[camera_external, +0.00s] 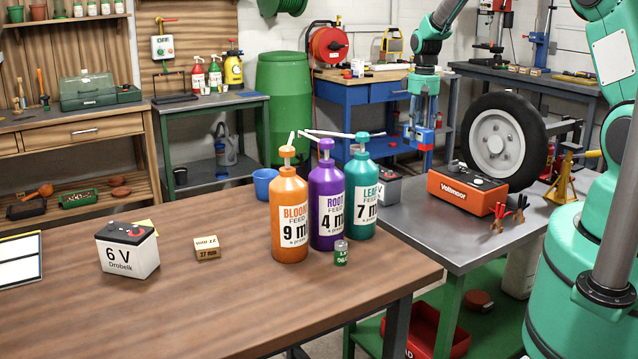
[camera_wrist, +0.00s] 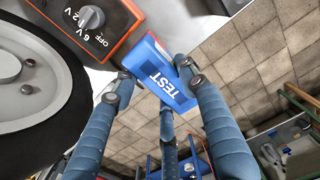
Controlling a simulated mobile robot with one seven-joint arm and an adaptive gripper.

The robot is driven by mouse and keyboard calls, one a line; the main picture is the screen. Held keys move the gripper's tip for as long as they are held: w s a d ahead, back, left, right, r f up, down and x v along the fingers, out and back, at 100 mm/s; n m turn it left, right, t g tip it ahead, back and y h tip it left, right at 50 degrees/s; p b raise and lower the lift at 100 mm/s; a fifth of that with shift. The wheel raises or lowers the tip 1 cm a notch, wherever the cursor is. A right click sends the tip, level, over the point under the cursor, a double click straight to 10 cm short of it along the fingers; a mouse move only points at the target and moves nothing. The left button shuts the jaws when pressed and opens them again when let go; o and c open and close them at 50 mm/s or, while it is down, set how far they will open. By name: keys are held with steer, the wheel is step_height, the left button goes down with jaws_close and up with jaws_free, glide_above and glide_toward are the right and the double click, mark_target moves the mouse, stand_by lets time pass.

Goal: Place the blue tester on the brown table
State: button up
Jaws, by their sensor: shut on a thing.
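The blue tester (camera_wrist: 176,88), marked TEST, sits between the fingers of my gripper (camera_wrist: 158,74) in the wrist view. The brown table (camera_external: 200,303) fills the front left of the external view, to the left of my gripper and nearer the camera.
On the brown table stand a 6 V battery (camera_external: 128,254), a small box (camera_external: 207,248), a small can (camera_external: 341,253) and orange (camera_external: 289,220), purple (camera_external: 326,205) and teal (camera_external: 362,200) pump bottles. The grey table (camera_external: 425,235) holds an orange charger (camera_external: 465,192) and a wheel (camera_external: 497,142). The brown table's front middle is clear.

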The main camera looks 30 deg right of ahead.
mark_target(420, 127)
steer(key=r, duration=0.4)
steer(key=shift+a+r, duration=0.2)
steer(key=shift+r, duration=0.1)
steer(key=w+a+p, duration=0.3)
steer(key=a, duration=2)
steer(key=s+a+p, duration=0.1)
steer(key=s+a, duration=0.2)
steer(key=a, duration=1.2)
steer(key=s+a+p, duration=0.2)
steer(key=s+a, duration=0.2)
steer(key=a, duration=1.2)
steer(key=s+a+p, duration=0.2)
steer(key=s+a, duration=1.1)
steer(key=a, duration=0.3)
steer(key=s+a+p, duration=0.1)
steer(key=s+a, duration=1.2)
steer(key=a, duration=0.3)
steer(key=s+a+p, duration=0.2)
steer(key=s+a, duration=0.5)
steer(key=s, duration=0.5)
steer(key=f, duration=0.3)
steer(key=s+f, duration=0.1)
steer(key=f, duration=0.1)
steer(key=shift+a+f, duration=0.15)
steer(key=shift+a, duration=0.2)
